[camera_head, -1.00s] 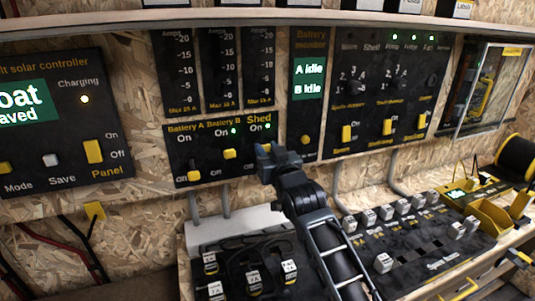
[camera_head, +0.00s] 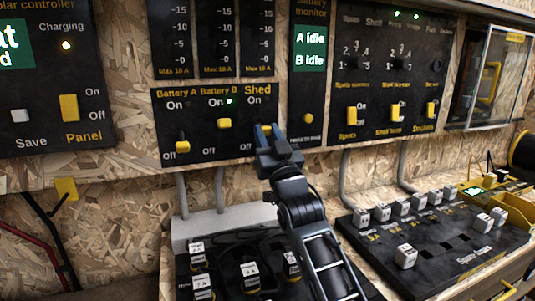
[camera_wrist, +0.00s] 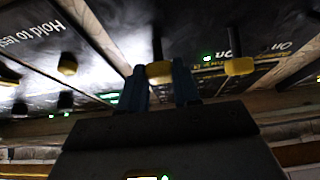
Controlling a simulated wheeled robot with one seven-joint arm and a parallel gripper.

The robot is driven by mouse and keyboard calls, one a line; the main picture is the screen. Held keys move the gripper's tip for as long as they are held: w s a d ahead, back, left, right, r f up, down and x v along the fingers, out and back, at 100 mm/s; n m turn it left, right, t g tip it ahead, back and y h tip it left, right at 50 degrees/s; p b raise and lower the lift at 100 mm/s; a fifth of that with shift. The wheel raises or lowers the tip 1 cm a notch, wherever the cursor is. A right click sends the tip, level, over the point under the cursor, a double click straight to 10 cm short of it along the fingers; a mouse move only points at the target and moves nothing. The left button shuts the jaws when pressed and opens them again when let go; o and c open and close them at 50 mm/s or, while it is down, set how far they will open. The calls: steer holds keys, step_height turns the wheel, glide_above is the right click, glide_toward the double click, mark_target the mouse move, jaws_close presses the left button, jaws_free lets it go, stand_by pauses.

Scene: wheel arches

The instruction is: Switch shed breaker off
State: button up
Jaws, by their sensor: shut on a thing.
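The breaker panel (camera_head: 200,140) is black with yellow levers labelled Battery A, Battery B and Shed. The Shed lever (camera_wrist: 159,70) is yellow and sits between my fingers in the wrist view. My gripper (camera_head: 267,132) is shut on it at the panel's right end; the fingers hide most of the lever in the head view. No green light shows under the Shed label. The Battery B lever (camera_head: 224,123) is up with a green light beside it; it also shows in the wrist view (camera_wrist: 239,66). The Battery A lever (camera_head: 182,147) is down at Off.
The solar controller (camera_head: 50,80) is at left and the battery monitor (camera_head: 308,85), reading A idle and B idle, is right of the breakers. A switch panel (camera_head: 390,75) stands further right. Below, a bench holds fuse blocks (camera_head: 250,275) and several white-capped pieces (camera_head: 405,256).

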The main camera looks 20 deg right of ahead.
steer(key=shift+f+t+b, duration=0.3)
steer(key=shift+t+b, duration=0.5)
steer(key=shift+b, duration=1.1)
steer(key=o, duration=1.1)
steer(key=shift+c, duration=0.2)
steer(key=shift+f, duration=0.1)
steer(key=v, duration=0.7)
steer(key=shift+s+f, duration=0.2)
steer(key=shift+s, duration=0.1)
